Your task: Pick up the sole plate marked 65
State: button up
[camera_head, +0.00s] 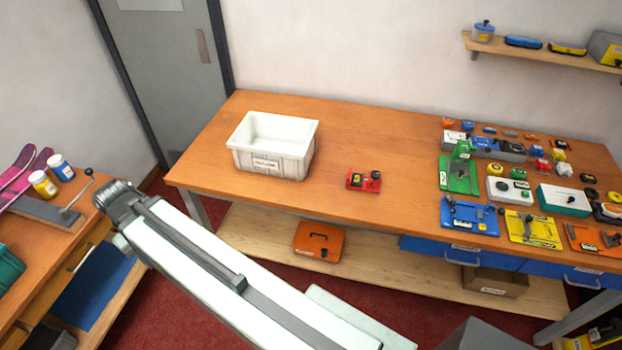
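No marking 65 can be read in this view, so I cannot tell which piece is the sole plate. Flat pieces with small labels lie on the wooden bench (340,120): a green one (460,180), a blue one (466,218), a yellow one (530,230) and an orange one (592,240), all at the right. A small red piece (355,184) with black parts on top lies alone near the front middle of the bench. My arm reaches from the bottom toward the left, off the bench front. My gripper does not show.
A white bin (270,163) stands on the bench's left half, with free wood around it. Smaller coloured parts and a white box (564,202) crowd the right end. An orange case (318,243) sits on the lower shelf. A second bench (40,250) stands at left.

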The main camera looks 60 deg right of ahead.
aim_at(356, 180)
jog(key=u, duration=0.25)
jog(key=k, duration=1.8)
jog(key=z, duration=0.7)
jog(key=i, duration=1.5)
jog(key=u, duration=0.05)
